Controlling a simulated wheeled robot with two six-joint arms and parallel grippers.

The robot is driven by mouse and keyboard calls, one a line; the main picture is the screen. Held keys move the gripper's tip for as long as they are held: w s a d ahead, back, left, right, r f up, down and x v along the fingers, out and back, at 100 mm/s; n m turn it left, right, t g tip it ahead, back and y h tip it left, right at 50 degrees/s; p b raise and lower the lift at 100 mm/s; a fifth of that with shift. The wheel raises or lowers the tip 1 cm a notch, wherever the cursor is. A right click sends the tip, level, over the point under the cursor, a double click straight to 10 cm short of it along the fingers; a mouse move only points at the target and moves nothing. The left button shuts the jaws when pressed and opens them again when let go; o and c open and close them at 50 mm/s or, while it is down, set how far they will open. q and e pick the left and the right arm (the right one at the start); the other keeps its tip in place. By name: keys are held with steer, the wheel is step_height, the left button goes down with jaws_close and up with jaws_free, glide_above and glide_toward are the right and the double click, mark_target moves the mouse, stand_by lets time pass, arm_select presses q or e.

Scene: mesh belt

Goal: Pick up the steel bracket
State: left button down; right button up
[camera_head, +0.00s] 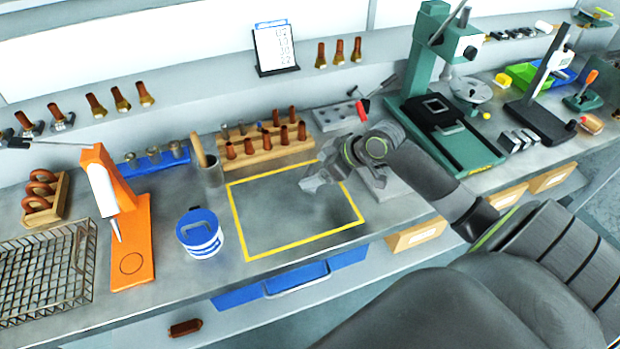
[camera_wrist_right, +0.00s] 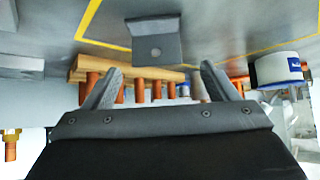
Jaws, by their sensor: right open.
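The steel bracket (camera_wrist_right: 155,42) shows in the right wrist view as a grey bent plate with a round hole. It appears at the top middle, beyond the fingertips and apart from them, over the yellow-outlined area. My right gripper (camera_wrist_right: 160,70) is open, with nothing between its two fingers. In the head view, my right gripper (camera_head: 318,182) is above the right part of the yellow-outlined square (camera_head: 238,222). There I cannot tell the bracket apart from the grey gripper parts. My left gripper is not in view.
A wooden rack (camera_head: 262,156) with copper-coloured pieces stands behind the square. A white-and-blue tub (camera_head: 203,246) and an orange stand (camera_head: 130,240) are to its left. A green press (camera_head: 440,130) stands to the right. The square's left part is clear.

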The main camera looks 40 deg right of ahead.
mark_target(308, 172)
steer(key=shift+p+x, duration=0.6)
steer(key=shift+x, duration=1.85)
steer(key=shift+d, duration=0.25)
steer(key=c, duration=1.1)
